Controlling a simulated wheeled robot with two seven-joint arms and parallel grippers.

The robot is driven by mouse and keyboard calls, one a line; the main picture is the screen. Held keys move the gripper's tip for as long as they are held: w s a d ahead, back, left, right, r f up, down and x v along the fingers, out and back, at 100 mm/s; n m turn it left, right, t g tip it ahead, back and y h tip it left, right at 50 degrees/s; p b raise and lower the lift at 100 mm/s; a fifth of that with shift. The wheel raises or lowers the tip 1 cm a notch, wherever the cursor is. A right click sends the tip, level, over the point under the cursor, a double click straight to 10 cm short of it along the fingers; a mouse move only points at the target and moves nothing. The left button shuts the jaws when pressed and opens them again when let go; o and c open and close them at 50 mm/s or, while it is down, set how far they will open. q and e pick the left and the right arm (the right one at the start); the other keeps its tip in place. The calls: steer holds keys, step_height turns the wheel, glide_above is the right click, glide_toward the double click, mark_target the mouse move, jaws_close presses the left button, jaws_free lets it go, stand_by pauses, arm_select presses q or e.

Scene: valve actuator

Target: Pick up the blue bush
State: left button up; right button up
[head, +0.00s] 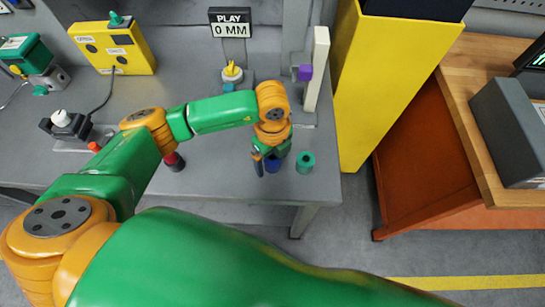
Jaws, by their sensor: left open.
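The blue bush (273,165) stands on the grey bench near its front right. It is a small dark blue cylinder, partly hidden by my gripper. My left gripper (268,155) points down right at the bush, with a finger in front of it on the left. The gripper is open; I cannot tell whether its fingers touch the bush or are around it. My right gripper is not in view.
A teal ring-shaped bush (305,162) stands close to the right. The grey bench (225,170) ends just beyond it. A tall yellow bin (390,80) stands to the right. A white post with a purple block (305,72) rises behind. A yellow control box (115,48) sits back left.

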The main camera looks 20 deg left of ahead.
arm_select(q)
steer(key=shift+r, duration=0.1)
jaws_close()
